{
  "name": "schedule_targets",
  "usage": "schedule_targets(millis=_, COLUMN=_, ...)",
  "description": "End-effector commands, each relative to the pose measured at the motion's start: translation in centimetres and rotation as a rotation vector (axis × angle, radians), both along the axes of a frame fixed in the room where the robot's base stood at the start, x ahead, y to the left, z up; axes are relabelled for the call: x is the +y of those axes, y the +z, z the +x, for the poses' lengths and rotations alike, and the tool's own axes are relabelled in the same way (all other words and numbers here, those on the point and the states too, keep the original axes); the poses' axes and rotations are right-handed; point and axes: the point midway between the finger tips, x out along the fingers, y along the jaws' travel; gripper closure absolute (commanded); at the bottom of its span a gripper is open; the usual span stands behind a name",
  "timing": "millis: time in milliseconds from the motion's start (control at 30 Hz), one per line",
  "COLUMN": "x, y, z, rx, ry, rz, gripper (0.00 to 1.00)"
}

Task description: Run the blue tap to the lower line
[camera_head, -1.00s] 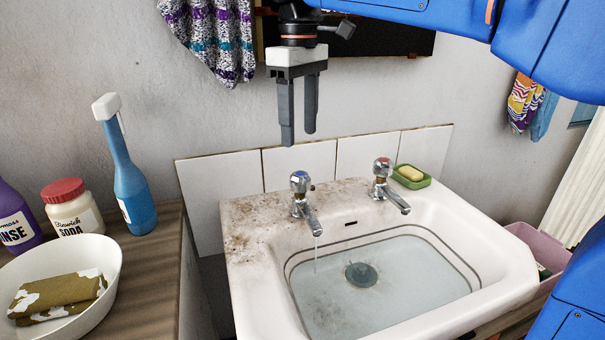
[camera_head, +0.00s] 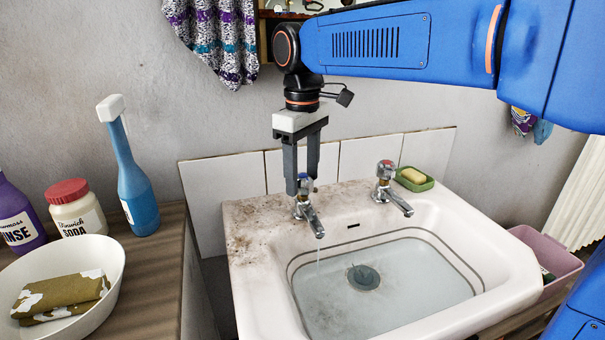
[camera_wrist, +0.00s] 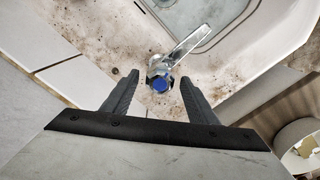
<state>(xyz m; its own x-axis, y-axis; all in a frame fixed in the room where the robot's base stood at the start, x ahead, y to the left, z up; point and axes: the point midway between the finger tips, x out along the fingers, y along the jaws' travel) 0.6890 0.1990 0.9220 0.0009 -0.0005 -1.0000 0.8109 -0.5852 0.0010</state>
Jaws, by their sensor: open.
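The blue tap (camera_head: 312,222) stands at the basin's back left; its blue-capped handle also shows in the wrist view (camera_wrist: 161,84). A thin stream of water (camera_head: 318,260) falls from its spout. My gripper (camera_head: 302,186) points down over it, open, one finger on each side of the handle. In the wrist view my fingertips (camera_wrist: 160,81) flank the blue cap with gaps. The white basin (camera_head: 262,290) holds clear water (camera_head: 400,285). Two dark lines (camera_head: 420,232) run round its wall; the water's edge lies close to the lower one, exact gap unclear.
A red-capped tap (camera_head: 391,196) and a green soap dish (camera_head: 414,182) stand right of the blue tap. A blue bottle (camera_head: 138,200), a soda jar (camera_head: 76,212) and a white bowl (camera_head: 100,305) stand on the left counter. A pink tub (camera_head: 548,255) is at right.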

Motion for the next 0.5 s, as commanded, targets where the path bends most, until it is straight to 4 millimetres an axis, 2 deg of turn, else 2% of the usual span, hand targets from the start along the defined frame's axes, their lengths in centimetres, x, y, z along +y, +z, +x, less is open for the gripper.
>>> schedule_targets(millis=67, x=0.0, y=0.01, z=0.0, rx=0.0, ry=0.0, rz=0.0, gripper=0.47)
schedule_targets(millis=233, x=0.01, y=0.02, z=-0.01, rx=0.0, ry=0.0, rz=0.0, gripper=0.88)
schedule_targets(millis=500, x=0.0, y=0.03, z=-0.02, rx=0.001, ry=-0.056, rz=0.001, gripper=0.88)
